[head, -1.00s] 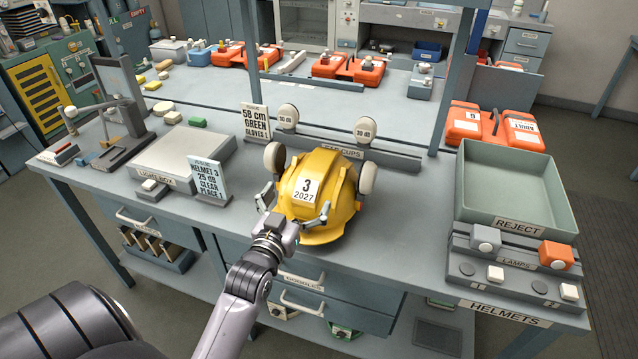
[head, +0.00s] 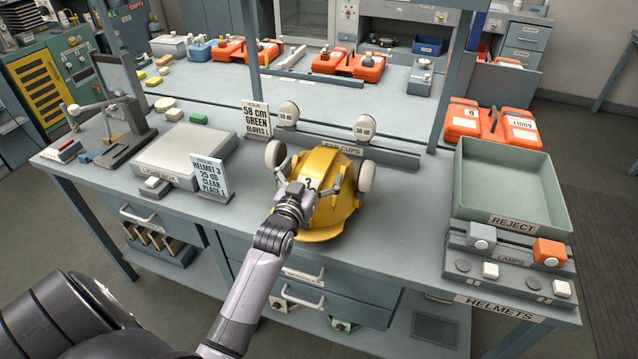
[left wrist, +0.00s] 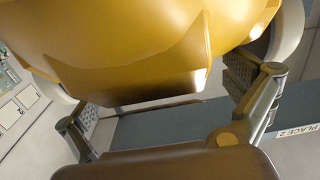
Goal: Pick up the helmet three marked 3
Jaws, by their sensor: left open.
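The yellow helmet (head: 336,218) marked 3 sits on the bench, with an ear cup on each side. It also fills the top of the left wrist view (left wrist: 150,40). My left gripper (head: 310,178) is open over the front of the helmet, its fingers spread to either side, and covers most of the number label. In the left wrist view the open fingers (left wrist: 162,98) stand on both sides of the helmet's lower edge. I cannot tell whether they touch it. My right gripper is not in view.
A sign (head: 211,177) reading helmet 3 and a lightbox (head: 180,152) stand to the left. The ear cups rack (head: 385,155) is just behind the helmet. The reject tray (head: 512,222) and lamps panel (head: 510,262) are to the right. Bench space (head: 405,210) right of the helmet is bare.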

